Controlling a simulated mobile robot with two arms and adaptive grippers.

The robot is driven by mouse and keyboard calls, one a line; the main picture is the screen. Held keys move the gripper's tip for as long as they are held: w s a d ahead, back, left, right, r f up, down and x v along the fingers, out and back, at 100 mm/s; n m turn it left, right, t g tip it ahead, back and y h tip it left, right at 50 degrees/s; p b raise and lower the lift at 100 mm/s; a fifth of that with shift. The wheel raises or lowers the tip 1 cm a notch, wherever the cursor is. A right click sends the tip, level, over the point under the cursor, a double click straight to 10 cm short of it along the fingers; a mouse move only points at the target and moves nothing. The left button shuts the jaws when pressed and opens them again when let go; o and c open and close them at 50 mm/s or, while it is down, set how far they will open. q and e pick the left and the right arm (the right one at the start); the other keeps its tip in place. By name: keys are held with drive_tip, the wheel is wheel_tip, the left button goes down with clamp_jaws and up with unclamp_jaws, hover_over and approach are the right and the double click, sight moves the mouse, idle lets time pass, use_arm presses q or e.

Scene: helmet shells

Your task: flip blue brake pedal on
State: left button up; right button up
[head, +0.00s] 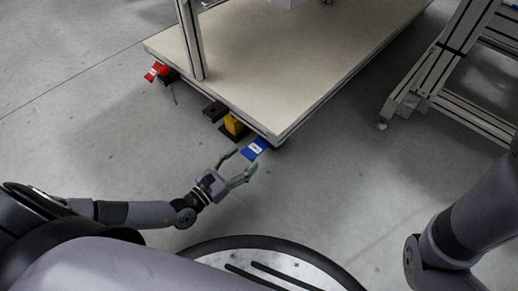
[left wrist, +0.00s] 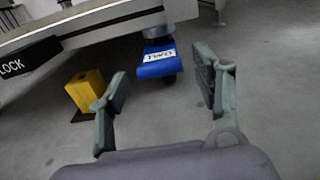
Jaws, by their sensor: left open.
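The blue brake pedal (head: 254,148) sticks out from under the near corner of the cart, with a white label on it. In the left wrist view the blue pedal (left wrist: 158,62) is ahead, seen between the two fingers and above them in the picture. My left gripper (head: 239,164) is open and empty, with its fingertips close to the pedal in the head view. I cannot tell whether a finger touches it. The left gripper's fingers (left wrist: 160,84) stand wide apart in the wrist view. My right arm shows at the right of the head view, but its gripper is out of view.
The cart (head: 270,60) has a pale flat deck. A yellow block (head: 233,124) and a black pedal (head: 214,111) sit under its edge, left of the blue pedal. A red pedal (head: 156,71) is at the far left corner. A metal frame (head: 450,70) stands right. Grey floor is clear between.

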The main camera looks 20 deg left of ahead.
sight(259, 145)
use_arm(q)
drive_tip(key=b+x, duration=0.2)
drive_tip(key=x, duration=0.4)
drive_tip(key=shift+w+f, duration=0.15)
drive_tip(key=shift+w, duration=0.1)
drive_tip(key=shift+w+d+b, duration=0.25)
drive_tip(key=shift+w+b, duration=0.05)
drive_tip(key=shift+w, duration=0.4)
clamp_jaws()
drive_tip(key=shift+s+d, duration=0.15)
drive_tip(key=shift+d, duration=0.05)
